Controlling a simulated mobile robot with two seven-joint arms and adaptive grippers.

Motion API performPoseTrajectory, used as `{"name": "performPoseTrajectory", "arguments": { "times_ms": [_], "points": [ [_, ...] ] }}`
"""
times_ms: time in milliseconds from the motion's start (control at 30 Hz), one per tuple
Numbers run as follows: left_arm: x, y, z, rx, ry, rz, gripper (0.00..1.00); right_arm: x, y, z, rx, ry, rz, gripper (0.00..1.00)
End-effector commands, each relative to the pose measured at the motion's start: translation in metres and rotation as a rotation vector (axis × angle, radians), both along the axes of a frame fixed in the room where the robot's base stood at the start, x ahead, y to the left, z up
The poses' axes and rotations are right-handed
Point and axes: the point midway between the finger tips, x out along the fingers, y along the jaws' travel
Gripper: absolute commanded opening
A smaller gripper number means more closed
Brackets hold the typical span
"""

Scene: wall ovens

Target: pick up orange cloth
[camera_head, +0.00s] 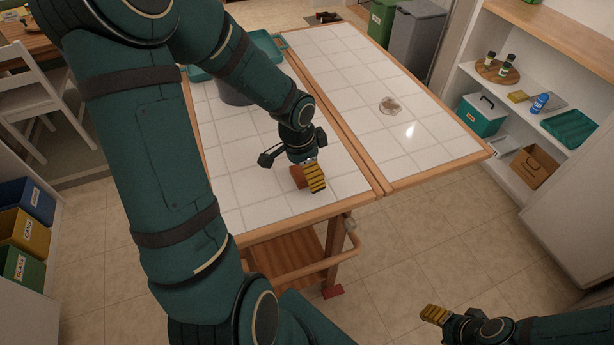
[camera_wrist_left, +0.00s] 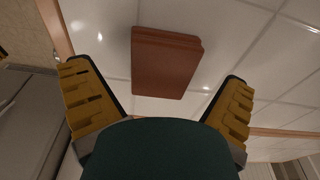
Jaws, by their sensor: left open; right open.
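The orange cloth (camera_head: 297,177) lies folded on the white tiled table top. In the left wrist view it is a reddish-brown folded block (camera_wrist_left: 166,60), ahead of and between the spread fingers, with a gap to both. My left gripper (camera_head: 292,169) is open above the table, near the cloth, and partly hides it in the head view. Its yellow-padded fingers (camera_wrist_left: 157,76) stand wide apart with nothing between the pads. My right gripper (camera_head: 435,315) is open at the lower right, over the floor, away from the table.
The tiled table (camera_head: 240,205) has a wooden edge and adjoins a second tiled table (camera_head: 340,70) bearing a small round glass item (camera_head: 390,105). A grey pot (camera_head: 236,92) stands behind my left arm. Shelves (camera_head: 545,85) with bottles and boxes are at right. Coloured bins (camera_head: 25,230) are at left.

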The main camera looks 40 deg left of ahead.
Motion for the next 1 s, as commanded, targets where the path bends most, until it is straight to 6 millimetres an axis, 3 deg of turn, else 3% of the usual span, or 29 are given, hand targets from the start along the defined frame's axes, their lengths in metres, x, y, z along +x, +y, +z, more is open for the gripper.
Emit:
{"name": "performPoseTrajectory", "arguments": {
  "times_ms": [100, 333, 500, 533, 867, 1000],
  "points": [
    [0.001, 0.000, -0.008, 0.000, -0.001, 0.000, 1.00, 0.001, 0.000, -0.004, 0.000, -0.002, -0.001, 0.57],
    [0.002, 0.000, -0.008, 0.000, -0.001, 0.000, 1.00, 0.001, 0.000, -0.003, 0.000, -0.002, -0.001, 0.57],
    [0.002, 0.000, -0.008, 0.000, -0.001, 0.000, 0.40, 0.001, 0.000, -0.003, 0.000, -0.003, -0.001, 0.57],
    [0.002, 0.000, -0.008, 0.000, -0.001, 0.000, 0.33, 0.001, 0.000, -0.003, 0.000, -0.002, -0.001, 0.57],
    [0.002, 0.000, -0.006, 0.001, -0.003, 0.000, 0.33, 0.001, 0.000, -0.002, 0.000, -0.002, -0.001, 0.57],
    [0.002, 0.000, 0.011, 0.002, -0.003, 0.001, 0.33, 0.000, 0.000, 0.006, 0.000, 0.001, 0.000, 0.57]
  ]
}}
